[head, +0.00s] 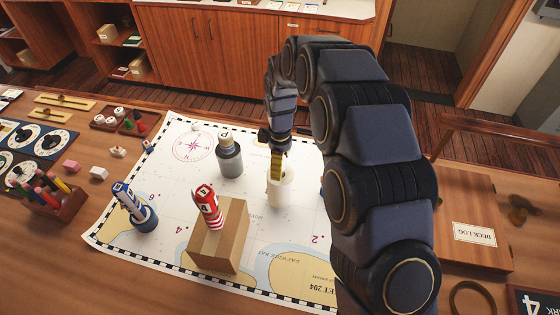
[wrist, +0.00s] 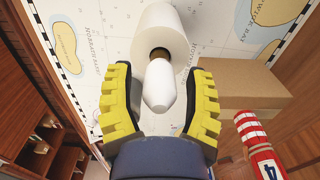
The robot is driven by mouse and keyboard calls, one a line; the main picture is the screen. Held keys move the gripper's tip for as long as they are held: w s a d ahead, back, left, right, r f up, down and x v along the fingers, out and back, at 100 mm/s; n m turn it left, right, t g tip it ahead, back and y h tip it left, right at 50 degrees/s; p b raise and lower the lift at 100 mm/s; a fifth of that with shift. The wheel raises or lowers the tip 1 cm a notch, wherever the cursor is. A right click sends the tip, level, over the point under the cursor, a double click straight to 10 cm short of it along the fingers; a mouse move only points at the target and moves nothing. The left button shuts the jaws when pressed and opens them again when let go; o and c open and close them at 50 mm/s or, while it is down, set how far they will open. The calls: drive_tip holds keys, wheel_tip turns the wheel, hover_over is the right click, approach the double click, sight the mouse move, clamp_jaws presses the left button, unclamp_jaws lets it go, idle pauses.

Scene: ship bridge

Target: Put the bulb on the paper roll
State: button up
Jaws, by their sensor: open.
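The paper roll (head: 281,192) is a white cylinder standing on the chart in the head view; its top and core hole show in the wrist view (wrist: 149,22). The bulb (wrist: 158,86) is white and elongated with a brownish base. In the wrist view its base end is at the roll's core hole and its white end points toward my wrist. How deep the base sits cannot be told. My gripper (head: 277,163) is above the roll, pointing down. Its yellow fingers are open on both sides of the bulb, with gaps visible. The bulb is mostly hidden in the head view.
A cardboard box (head: 219,238) stands front-left of the roll, with a red-and-white striped object (head: 208,207) at it. A grey bottle (head: 230,158) stands left of the roll. A blue-and-white object (head: 129,200) leans in a blue holder. The chart (head: 170,205) has free room between them.

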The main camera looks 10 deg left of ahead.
wheel_tip(320, 180, up, 12)
drive_tip(key=shift+r, duration=0.1)
idle(0.4)
drive_tip(key=shift+s+d+r, duration=0.1)
drive_tip(key=shift+d+r, duration=0.1)
drive_tip(key=s+d+r+m+g, duration=0.1)
drive_tip(key=s+d+r+m, duration=0.2)
drive_tip(key=s+d+m, duration=0.5)
drive_tip(key=s+d+r+m, duration=0.3)
drive_tip(key=s+d+m, duration=0.1)
drive_tip(key=s+d, duration=0.6)
drive_tip(key=s+d+m, duration=0.1)
drive_tip(key=s+m, duration=0.2)
drive_tip(key=s, duration=0.3)
drive_tip(key=s+d+f+m, duration=0.1)
drive_tip(key=s+m, duration=0.2)
drive_tip(key=s, duration=0.2)
drive_tip(key=shift+s+d+f+g, duration=0.15)
drive_tip(key=shift+s+d+g, duration=0.15)
drive_tip(key=shift+s+d, duration=0.1)
drive_tip(key=shift+w, duration=0.1)
